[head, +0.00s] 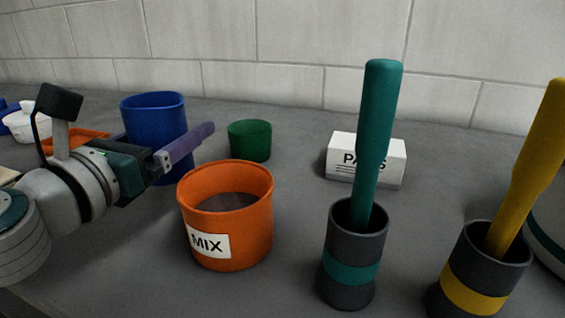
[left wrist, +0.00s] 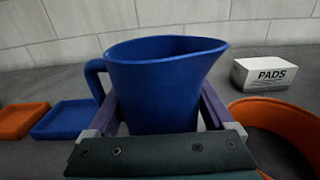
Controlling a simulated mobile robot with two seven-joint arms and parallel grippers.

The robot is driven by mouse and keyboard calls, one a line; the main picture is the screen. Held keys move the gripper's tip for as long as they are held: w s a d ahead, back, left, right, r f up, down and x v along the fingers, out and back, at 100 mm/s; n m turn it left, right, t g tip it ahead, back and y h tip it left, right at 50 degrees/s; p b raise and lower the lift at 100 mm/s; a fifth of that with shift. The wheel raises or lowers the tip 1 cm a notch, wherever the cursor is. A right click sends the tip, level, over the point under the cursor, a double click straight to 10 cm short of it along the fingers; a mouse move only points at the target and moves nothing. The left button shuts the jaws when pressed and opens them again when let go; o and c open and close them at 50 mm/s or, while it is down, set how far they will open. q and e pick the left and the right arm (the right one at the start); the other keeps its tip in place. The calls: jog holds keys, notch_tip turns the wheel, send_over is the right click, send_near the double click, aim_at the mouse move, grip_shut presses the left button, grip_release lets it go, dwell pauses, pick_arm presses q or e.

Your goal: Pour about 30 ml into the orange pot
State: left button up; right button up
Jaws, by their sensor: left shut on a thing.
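The orange pot (head: 254,235), labelled MIX, stands upright on the grey bench in the middle of the head view. Its inside looks dark grey; I cannot tell what is in it. Its rim also shows at the right of the left wrist view (left wrist: 246,110). My left gripper (head: 172,143) is shut on the blue jug (head: 154,108), its purple fingers on either side of the body. In the left wrist view the jug (left wrist: 165,85) looks upright, handle left, spout toward the pot's side. Its contents are hidden. I cannot tell whether it touches the bench. My right gripper is out of view.
A green cup (head: 250,140) stands behind the pot. A white PADS box (head: 390,162), a dark holder with a teal-handled tool (head: 376,120) and another with a yellow-handled tool (head: 530,160) stand to the right. Orange (left wrist: 22,120) and blue trays (left wrist: 65,119) lie left of the jug.

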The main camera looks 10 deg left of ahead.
aim_at(180, 112)
pick_arm(q)
jog(key=shift+r, duration=0.2)
jog(key=shift+s+d+r+m+p, duration=0.1)
jog(key=shift+d+r+m+p, duration=0.15)
jog(key=shift+r+m, duration=0.2)
jog(key=shift+s+d+r+m+p, duration=0.1)
jog(key=shift+d+r+m+p, duration=0.15)
jog(key=shift+r+m, duration=0.2)
jog(key=shift+s+d+r+m+t+b, duration=0.1)
jog(key=shift+d+m+t+b, duration=0.35)
jog(key=shift+m, duration=0.45)
jog(key=shift+s+d+r+m+p, duration=0.25)
jog(key=shift+d+r+m, duration=0.35)
jog(key=shift+m, duration=0.4)
jog(key=m, duration=0.2)
jog(key=d+r+m+t+h, duration=0.1)
jog(key=m, duration=0.1)
jog(key=d+r+m+h, duration=0.1)
jog(key=m, duration=0.2)
jog(key=shift+s+r, duration=0.2)
jog(key=shift+s, duration=0.15)
jog(key=shift+d+r+m+h, duration=0.1)
jog(key=shift+r+m+h, duration=0.15)
jog(key=shift+m, duration=0.35)
jog(key=shift+d+f+m+h, duration=0.2)
jog(key=shift+m+h, duration=0.25)
jog(key=shift+m, duration=0.65)
